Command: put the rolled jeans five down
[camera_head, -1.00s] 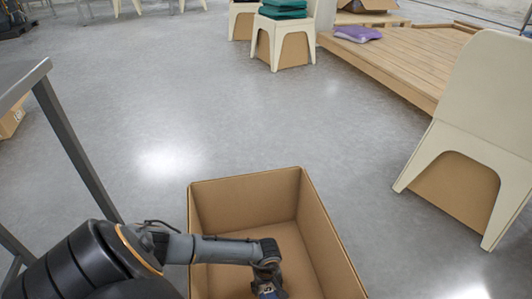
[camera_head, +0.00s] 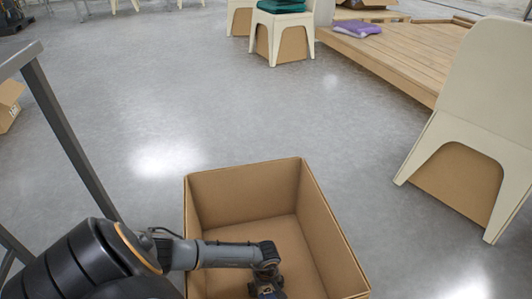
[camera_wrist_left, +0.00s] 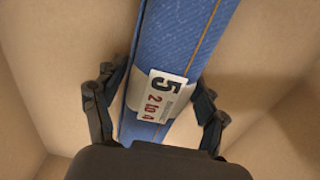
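The rolled jeans five (camera_wrist_left: 180,45) is a long blue roll with brown stitching and a white label reading 5 and 2 to 4. In the left wrist view it runs lengthwise between the two fingers of my left gripper (camera_wrist_left: 155,95), which close in along its sides. The far end of the roll is cut off. My right gripper is out of view.
The box's walls stand close around my left gripper. A grey metal table frame (camera_head: 65,130) is at the left. A cream chair (camera_head: 475,120) stands at the right, and a wooden platform (camera_head: 400,55) lies behind. Grey floor is clear beyond the box.

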